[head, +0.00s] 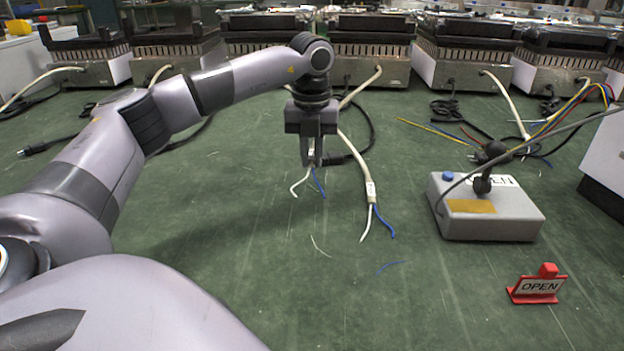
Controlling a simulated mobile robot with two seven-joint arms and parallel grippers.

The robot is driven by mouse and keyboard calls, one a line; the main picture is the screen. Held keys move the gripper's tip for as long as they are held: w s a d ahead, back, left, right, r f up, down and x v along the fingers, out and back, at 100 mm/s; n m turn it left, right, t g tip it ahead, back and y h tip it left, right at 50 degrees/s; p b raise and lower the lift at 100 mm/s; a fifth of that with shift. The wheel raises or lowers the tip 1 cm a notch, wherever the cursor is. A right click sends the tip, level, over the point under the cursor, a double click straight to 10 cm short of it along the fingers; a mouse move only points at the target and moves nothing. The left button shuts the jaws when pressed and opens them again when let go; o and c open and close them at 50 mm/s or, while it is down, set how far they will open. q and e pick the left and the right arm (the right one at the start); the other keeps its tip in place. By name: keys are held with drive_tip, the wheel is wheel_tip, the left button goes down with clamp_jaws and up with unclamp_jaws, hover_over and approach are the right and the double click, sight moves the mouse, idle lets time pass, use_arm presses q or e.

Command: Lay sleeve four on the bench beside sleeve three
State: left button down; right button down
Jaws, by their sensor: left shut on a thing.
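My left gripper (312,150) points down above the middle of the green bench (250,240), shut on a small pale piece at a cable end. A white wire (300,184) and a blue wire (319,183) come out below its fingertips. The fingers hide most of the held piece, and no number on it can be read. To the right, a white cable (357,155) runs forward to a pale marked band (370,190), with white and blue wires splayed beyond it. I cannot tell which pieces are sleeves three and four. My right gripper is not in view.
A thin white snippet (319,246) and a blue snippet (391,266) lie in front. A grey box (487,218) with a blue button and a red OPEN sign (538,287) stand at right. Several heater units (370,50) line the back. The bench front centre is mostly clear.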

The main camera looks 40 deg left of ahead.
sight(312, 174)
use_arm(q)
wheel_tip(312, 174, down, 5)
drive_tip(key=shift+r+b, duration=0.1)
drive_tip(key=shift+b, duration=0.65)
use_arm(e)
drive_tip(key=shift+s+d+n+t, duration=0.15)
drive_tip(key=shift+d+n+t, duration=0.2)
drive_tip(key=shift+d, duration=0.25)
use_arm(q)
drive_tip(key=shift+f, duration=0.2)
